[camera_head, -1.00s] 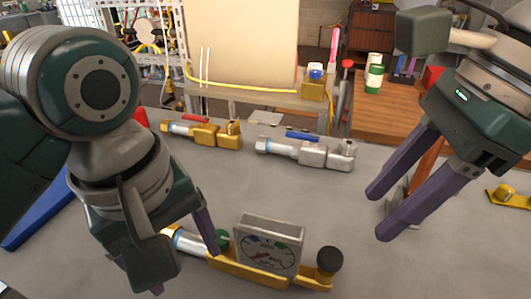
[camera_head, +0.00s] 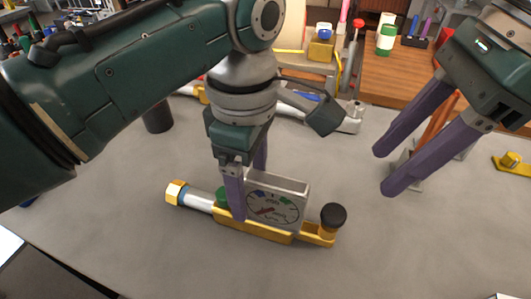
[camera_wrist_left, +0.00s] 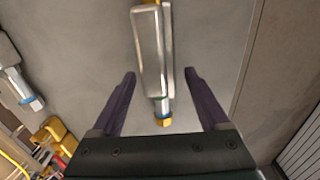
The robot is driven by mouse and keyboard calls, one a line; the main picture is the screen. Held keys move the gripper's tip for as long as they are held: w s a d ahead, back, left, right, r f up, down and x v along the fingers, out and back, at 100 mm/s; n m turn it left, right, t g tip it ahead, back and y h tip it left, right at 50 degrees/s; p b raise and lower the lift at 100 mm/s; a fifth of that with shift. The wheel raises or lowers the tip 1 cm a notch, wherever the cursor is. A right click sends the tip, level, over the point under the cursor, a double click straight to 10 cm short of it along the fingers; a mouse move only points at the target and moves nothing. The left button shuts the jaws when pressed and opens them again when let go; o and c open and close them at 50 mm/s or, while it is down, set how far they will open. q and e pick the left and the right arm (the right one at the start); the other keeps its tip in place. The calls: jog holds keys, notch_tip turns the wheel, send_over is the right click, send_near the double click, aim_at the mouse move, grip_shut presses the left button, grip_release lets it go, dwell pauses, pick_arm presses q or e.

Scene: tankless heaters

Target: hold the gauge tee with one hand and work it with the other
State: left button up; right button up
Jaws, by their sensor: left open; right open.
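The gauge tee (camera_head: 265,229) lies on the grey table, with a brass body, a silver pipe and hex nut at its left end, a square dial gauge (camera_head: 274,205) and a black knob (camera_head: 333,215) at its right. A green knob (camera_head: 222,194) is partly hidden by my left gripper. My left gripper (camera_head: 248,195) is open and points down, one finger in front of the tee and the other behind it. In the left wrist view the tee (camera_wrist_left: 152,52) lies between the open fingers (camera_wrist_left: 160,73), with gaps on both sides. My right gripper (camera_head: 383,170) is open and empty, to the right of the tee.
A silver fitting (camera_head: 348,116) is partly hidden behind my left arm. An orange-handled part (camera_head: 437,122) stands near my right gripper's fingers. A brass fitting (camera_head: 515,166) is at the right edge. The table in front of the tee is clear.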

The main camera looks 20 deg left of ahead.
pick_arm(q)
jog(key=shift+f, duration=1.25)
grip_shut()
dwell(0.5)
